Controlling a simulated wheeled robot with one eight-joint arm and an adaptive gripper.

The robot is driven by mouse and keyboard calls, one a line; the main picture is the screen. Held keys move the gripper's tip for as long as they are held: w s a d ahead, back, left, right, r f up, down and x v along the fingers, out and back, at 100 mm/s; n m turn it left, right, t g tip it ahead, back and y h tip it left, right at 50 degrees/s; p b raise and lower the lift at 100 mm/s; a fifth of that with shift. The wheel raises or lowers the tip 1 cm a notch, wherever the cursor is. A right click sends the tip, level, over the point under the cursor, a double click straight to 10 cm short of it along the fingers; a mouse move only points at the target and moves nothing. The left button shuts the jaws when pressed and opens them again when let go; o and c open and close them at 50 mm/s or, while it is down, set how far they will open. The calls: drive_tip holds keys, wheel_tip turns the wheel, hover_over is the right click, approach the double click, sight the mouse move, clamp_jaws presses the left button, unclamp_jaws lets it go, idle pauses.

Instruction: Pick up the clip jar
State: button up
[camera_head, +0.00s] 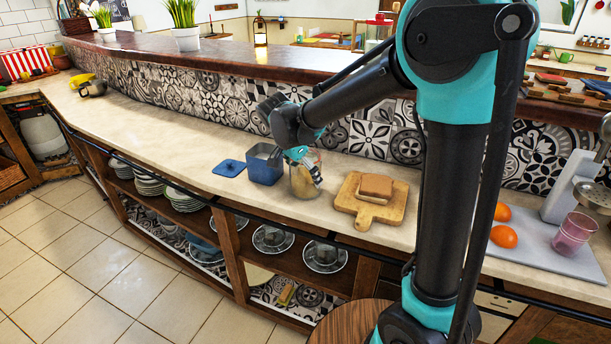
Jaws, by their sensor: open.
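A clear clip jar (302,186) with pale contents stands on the cream counter, between the blue container and the cutting board. The fingers are open and overlap the jar's upper part in the picture. I cannot tell whether they touch it. The jar's lid and clip are mostly hidden behind the gripper.
A blue container (264,168) and its blue lid (229,168) lie just left of the jar. A wooden board (346,204) with bread (377,187) is close on the right. The tiled wall (345,135) rises behind. The counter further left (165,140) is clear.

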drive_tip(key=shift+f, duration=0.25)
drive_tip(key=shift+c, duration=0.6)
drive_tip(key=c, duration=1.6)
drive_tip(key=shift+r, duration=0.1)
